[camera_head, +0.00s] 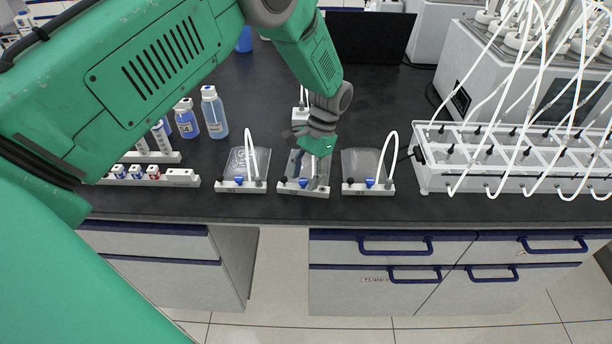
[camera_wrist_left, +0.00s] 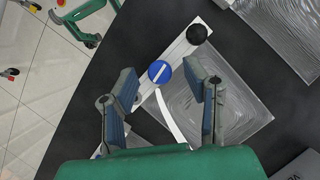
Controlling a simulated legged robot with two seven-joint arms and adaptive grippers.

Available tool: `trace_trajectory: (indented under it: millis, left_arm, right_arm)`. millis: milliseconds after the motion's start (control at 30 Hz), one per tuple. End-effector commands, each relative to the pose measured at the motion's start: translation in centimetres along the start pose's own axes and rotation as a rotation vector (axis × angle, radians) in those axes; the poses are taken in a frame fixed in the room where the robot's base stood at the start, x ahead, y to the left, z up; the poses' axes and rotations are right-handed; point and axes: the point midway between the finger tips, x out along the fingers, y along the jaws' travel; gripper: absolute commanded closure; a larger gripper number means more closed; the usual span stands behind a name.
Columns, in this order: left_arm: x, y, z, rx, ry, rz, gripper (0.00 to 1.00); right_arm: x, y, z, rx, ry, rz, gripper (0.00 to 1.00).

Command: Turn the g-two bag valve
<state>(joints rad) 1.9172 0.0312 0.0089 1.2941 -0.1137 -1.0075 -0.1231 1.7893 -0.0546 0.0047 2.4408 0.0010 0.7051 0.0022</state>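The middle bag (camera_head: 297,164), on the base marked G2, lies flat and clear on the dark bench. Its blue valve (camera_head: 303,182) sits on the white front bar, and in the left wrist view the valve (camera_wrist_left: 159,71) is a round knob with a pale stripe. My left gripper (camera_head: 312,167) is over this bag, pointing down. In the left wrist view my left gripper (camera_wrist_left: 169,86) has its fingers spread, with the knob between and slightly beyond the tips. I see no contact. A black cap (camera_wrist_left: 197,34) is on the same bar. My right gripper does not show clearly.
Similar bags stand close on the left (camera_head: 250,160) and right (camera_head: 361,162), each with a white tube arching up. Bottles (camera_head: 213,113) and vial racks (camera_head: 150,177) are at left. A white tubed rack (camera_head: 510,165) is at right. The bench front edge is near.

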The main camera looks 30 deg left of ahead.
Motion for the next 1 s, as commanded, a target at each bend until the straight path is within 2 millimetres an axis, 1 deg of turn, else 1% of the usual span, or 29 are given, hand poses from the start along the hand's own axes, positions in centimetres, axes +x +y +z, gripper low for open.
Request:
trace_trajectory:
  millis: [233,367,467,600,800,900,1000]
  left_arm:
    - [0.0,0.0,0.0,0.000,0.000,0.000,0.59]
    - [-1.1,0.0,-0.1,0.000,0.003,0.000,0.59]
    - [-2.7,0.0,-0.1,0.000,0.004,-0.001,0.59]
    - [-5.8,0.0,-0.2,0.001,0.005,-0.001,0.59]
    - [-9.7,0.0,-0.2,0.001,0.003,-0.001,0.59]
    - [-10.9,0.0,-0.2,0.001,0.001,0.000,0.59]
    - [-11.6,0.0,-0.2,0.001,0.000,0.000,0.59]
  right_arm:
    - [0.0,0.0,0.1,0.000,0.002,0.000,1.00]
    - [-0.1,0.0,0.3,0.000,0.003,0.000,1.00]
    - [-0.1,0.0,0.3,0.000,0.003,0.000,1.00]
    - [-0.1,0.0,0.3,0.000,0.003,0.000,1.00]
    - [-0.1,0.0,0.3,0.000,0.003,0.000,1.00]
    - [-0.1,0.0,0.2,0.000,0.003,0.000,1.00]
    - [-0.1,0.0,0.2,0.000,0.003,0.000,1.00]
